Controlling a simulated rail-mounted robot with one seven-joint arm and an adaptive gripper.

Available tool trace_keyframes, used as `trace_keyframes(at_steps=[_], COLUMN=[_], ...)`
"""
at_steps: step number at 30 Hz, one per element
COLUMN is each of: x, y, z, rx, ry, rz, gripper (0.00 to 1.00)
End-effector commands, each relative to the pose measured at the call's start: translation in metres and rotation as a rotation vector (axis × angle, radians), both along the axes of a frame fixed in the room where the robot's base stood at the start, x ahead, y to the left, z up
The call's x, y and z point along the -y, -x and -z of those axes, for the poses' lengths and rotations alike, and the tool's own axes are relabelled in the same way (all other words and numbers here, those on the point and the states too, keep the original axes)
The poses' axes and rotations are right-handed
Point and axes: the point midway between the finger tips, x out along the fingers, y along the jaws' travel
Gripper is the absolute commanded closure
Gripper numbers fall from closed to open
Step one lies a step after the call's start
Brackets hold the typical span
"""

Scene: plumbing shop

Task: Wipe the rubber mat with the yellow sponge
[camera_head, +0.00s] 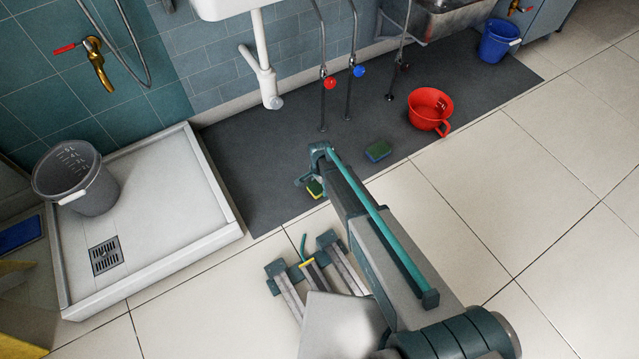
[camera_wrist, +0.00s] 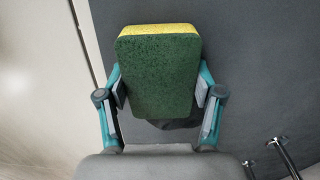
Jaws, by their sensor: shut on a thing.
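My gripper (camera_head: 310,183) is shut on the yellow sponge (camera_head: 315,189), which has a dark green scouring face. In the wrist view the sponge (camera_wrist: 158,75) sits between the two fingers of my gripper (camera_wrist: 160,95), green side facing the camera and a yellow edge at the top. The dark grey rubber mat (camera_head: 265,170) lies on the floor along the wall, and it also shows behind the sponge in the wrist view (camera_wrist: 255,60). The sponge is over the mat near its front edge. I cannot tell whether it touches the mat.
A second sponge, blue and green (camera_head: 377,150), lies on the mat to the right. A red pot (camera_head: 430,108) and a blue bucket (camera_head: 498,42) stand farther right. Pipes with red and blue valves (camera_head: 329,83) rise behind. A shower tray (camera_head: 160,215) with a grey bucket (camera_head: 90,190) borders the mat's left.

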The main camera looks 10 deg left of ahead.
Motion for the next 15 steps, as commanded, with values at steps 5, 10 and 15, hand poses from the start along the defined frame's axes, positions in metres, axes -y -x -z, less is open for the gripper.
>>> trace_keyframes(at_steps=[5, 10, 15], x=[0.01, 0.019, 0.028], y=[-0.009, -0.017, -0.026], z=[-0.001, 0.0, 0.0], rx=[-0.001, -0.001, -0.001], ry=[0.001, 0.001, 0.002], rz=[0.0, -0.004, -0.006], gripper=[0.52, 0.52, 0.52])
